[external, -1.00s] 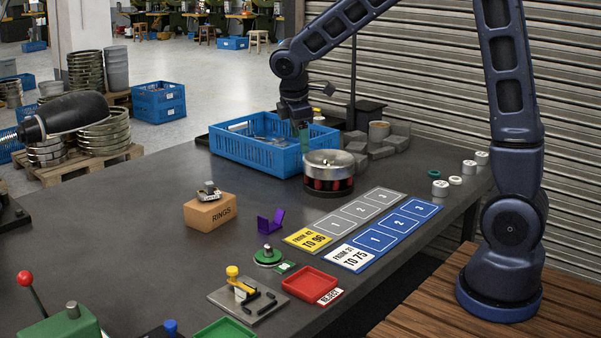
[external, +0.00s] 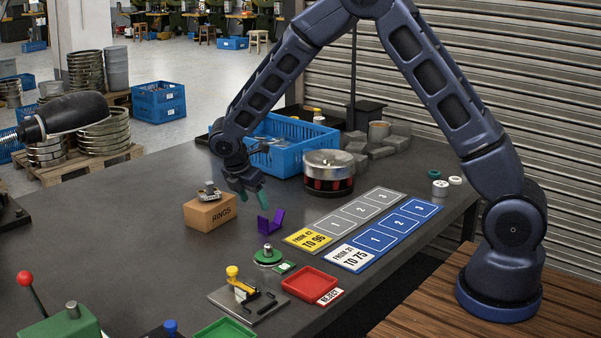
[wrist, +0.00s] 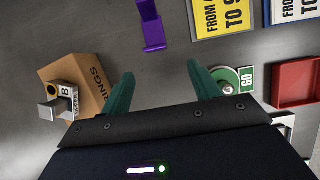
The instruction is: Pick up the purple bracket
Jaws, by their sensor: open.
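The purple bracket (external: 270,222) stands on the dark table, to the right of the cardboard RINGS box. In the wrist view the bracket (wrist: 152,28) is at the top, ahead of the fingertips and roughly midway between them. My gripper (external: 251,192) is open and empty, above the table and just behind and left of the bracket in the external view. Its two green fingers show spread apart in the wrist view (wrist: 160,80). Nothing touches the bracket.
The RINGS box (external: 210,213) with a metal part on top is close left of my gripper. A green round GO gauge (external: 267,256), a red tray (external: 310,285) and number mats (external: 385,235) lie nearby. A blue crate (external: 290,155) and metal drum (external: 328,172) stand behind.

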